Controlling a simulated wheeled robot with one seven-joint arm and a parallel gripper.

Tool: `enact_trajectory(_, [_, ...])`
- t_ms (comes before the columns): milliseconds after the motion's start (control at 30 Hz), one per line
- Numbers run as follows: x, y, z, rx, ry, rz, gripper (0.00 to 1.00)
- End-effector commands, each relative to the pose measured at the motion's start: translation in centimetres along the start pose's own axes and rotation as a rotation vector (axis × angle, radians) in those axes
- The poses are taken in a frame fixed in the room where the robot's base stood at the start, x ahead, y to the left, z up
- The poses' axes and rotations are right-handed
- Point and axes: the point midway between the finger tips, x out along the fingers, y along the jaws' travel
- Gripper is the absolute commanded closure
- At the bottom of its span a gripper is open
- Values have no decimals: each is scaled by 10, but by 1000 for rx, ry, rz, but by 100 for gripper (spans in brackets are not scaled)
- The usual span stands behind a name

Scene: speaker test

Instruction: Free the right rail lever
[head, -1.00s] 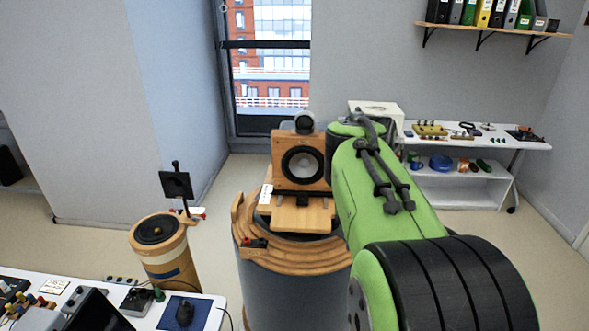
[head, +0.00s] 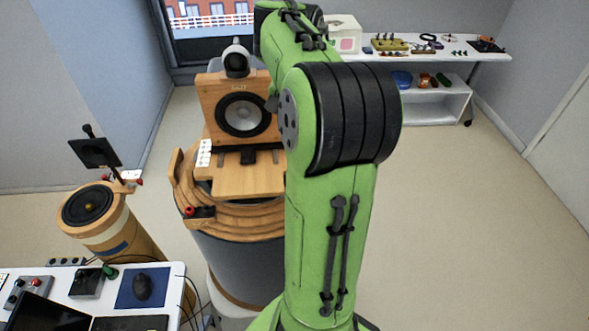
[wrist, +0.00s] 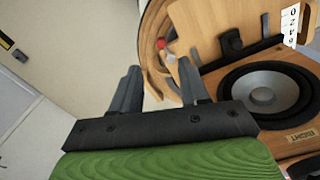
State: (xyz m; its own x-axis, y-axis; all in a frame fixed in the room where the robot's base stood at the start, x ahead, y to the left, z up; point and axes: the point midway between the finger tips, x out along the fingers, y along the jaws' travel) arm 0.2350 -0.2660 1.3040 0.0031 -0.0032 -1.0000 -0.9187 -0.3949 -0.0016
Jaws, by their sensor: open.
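My gripper (wrist: 158,88) is open in the wrist view, its two dark fingers apart. A narrow wooden piece (wrist: 153,84) shows in the gap between them; whether it is the right rail lever, or touches a finger, I cannot tell. The wooden speaker (head: 236,108), marked "RIGHT", also fills the right of the wrist view (wrist: 297,137). It stands behind a wooden platform (head: 240,180) with dark rail slots, which is in the wrist view too (wrist: 205,28). In the head view my green arm hides the platform's right side and my gripper.
A round layered wooden stand (head: 240,218) carries the platform. A smaller wooden drum (head: 88,205) with a black top stands at left. A white desk (head: 165,310) with a mouse is at front left. A white shelf table (head: 440,50) stands behind. Floor at right is clear.

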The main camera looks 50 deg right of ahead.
Motion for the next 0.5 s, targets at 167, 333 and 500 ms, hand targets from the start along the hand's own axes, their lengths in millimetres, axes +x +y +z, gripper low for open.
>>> enact_trajectory(167, [58, 2, 0, 2, -4, 1, 55])
enact_trajectory(333, [93, 1, 0, 0, -3, -1, 55])
enact_trajectory(500, [109, 0, 0, -1, -1, 0, 55])
